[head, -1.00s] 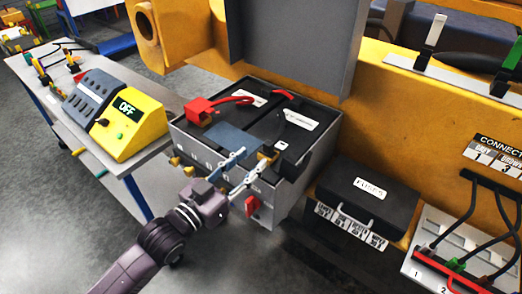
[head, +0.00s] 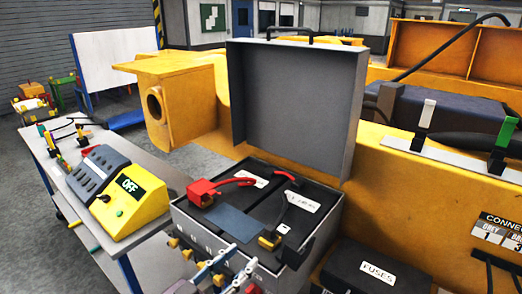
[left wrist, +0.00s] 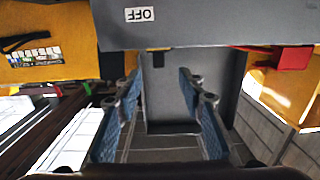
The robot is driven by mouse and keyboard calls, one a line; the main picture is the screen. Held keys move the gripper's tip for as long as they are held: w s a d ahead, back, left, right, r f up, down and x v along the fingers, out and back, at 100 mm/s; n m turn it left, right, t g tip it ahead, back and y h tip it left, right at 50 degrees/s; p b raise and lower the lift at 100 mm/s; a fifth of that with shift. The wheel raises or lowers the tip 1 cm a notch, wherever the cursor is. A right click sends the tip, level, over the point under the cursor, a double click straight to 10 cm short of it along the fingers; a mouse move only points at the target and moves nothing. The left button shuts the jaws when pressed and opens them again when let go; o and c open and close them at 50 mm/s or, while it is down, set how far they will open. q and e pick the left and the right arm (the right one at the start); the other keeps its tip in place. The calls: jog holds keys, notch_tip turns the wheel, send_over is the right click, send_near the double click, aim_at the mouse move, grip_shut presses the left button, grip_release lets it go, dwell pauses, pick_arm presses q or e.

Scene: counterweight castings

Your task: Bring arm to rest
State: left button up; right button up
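My left gripper (head: 242,254) is low in the head view, in front of the grey battery box (head: 190,232). Its two fingers are spread apart. In the left wrist view the blue-padded fingers (left wrist: 160,95) stand apart with nothing gripped between them; a grey surface lies beyond. The rest of my left arm is mostly cut off by the head view's lower edge. My right gripper is not in view. The box's lid (head: 292,105) stands open. Inside are a red clamp (head: 203,192) and a black clamp with a brass-coloured end (head: 270,240).
A bench on the left carries a yellow and grey unit marked OFF (head: 130,200). A black FUSES box (head: 362,277) is right of the battery box. A yellow machine body (head: 420,195) runs behind. Grey floor shows at the far left.

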pick_arm(q)
jog(key=s+a+f+n+g+y, duration=0.3)
jog(key=s+a+f+g+y, duration=0.3)
jog(key=s+f, duration=0.5)
jog(key=s+a+f+n+g+y, duration=0.2)
jog(key=s+a+f+g+y, duration=0.25)
jog(key=s+a+f, duration=0.6)
jog(key=s+d+f+g+b, duration=0.1)
jog(key=s+d+f+b, duration=0.1)
jog(key=f, duration=1.3)
jog(key=s+d+f+g+b, duration=0.1)
jog(key=s+f+b, duration=0.15)
jog(key=f, duration=1.25)
jog(key=s+a+f+b, duration=0.1)
jog(key=s+a+f, duration=0.1)
jog(key=s+f, duration=1.5)
jog(key=shift+a+f+g+b, duration=0.2)
jog(key=shift+a+g+b, duration=0.1)
jog(key=shift+a+g, duration=0.15)
jog(key=shift+h, duration=0.25)
